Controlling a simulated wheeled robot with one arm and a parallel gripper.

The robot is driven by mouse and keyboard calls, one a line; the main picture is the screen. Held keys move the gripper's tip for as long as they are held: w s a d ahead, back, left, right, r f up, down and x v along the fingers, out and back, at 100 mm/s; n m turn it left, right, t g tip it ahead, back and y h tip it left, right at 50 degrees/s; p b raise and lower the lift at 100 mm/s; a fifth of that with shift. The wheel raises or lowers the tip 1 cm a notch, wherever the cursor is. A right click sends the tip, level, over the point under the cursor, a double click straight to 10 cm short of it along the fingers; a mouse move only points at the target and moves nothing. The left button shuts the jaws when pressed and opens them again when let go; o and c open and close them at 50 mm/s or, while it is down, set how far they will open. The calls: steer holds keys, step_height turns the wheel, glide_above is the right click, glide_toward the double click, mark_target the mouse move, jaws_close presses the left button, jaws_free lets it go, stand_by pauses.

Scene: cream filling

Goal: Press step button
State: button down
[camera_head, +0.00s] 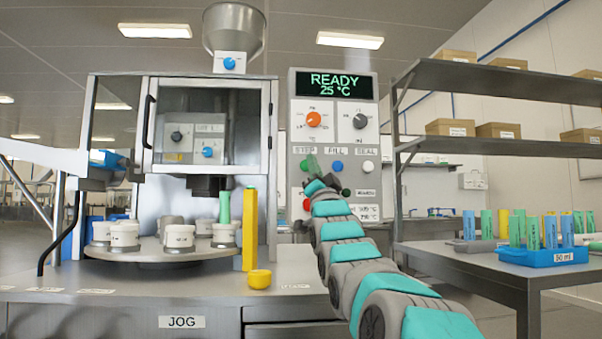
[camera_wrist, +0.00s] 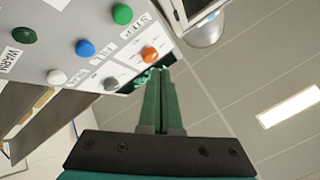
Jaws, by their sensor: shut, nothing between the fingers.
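The control panel (camera_head: 331,100) stands right of the glass-fronted machine, and its display reads READY and 25 °C. The step button is the green round button (camera_wrist: 123,14) beside the STEP label in the wrist view. Contact with the panel cannot be told.
A blue button (camera_wrist: 85,48), a white button (camera_wrist: 56,77) and an orange knob (camera_wrist: 150,54) are near the step button. A turntable (camera_head: 160,252) with several white jars stands left. A yellow post (camera_head: 249,230) is beside it. Shelves (camera_head: 490,77) stand right.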

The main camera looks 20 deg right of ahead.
steer(key=shift+w+d+r, duration=0.1)
steer(key=shift+w+r, duration=0.05)
steer(key=shift+w, duration=0.1)
steer(key=shift+w, duration=0.1)
steer(key=w+d+p, duration=0.2)
steer(key=w+p, duration=0.2)
steer(key=w, duration=0.4)
steer(key=shift+d, duration=0.2)
steer(key=shift+w+d+p, duration=0.1)
steer(key=shift+w+p, duration=0.3)
steer(key=shift+p, duration=0.25)
stand_by(1.7)
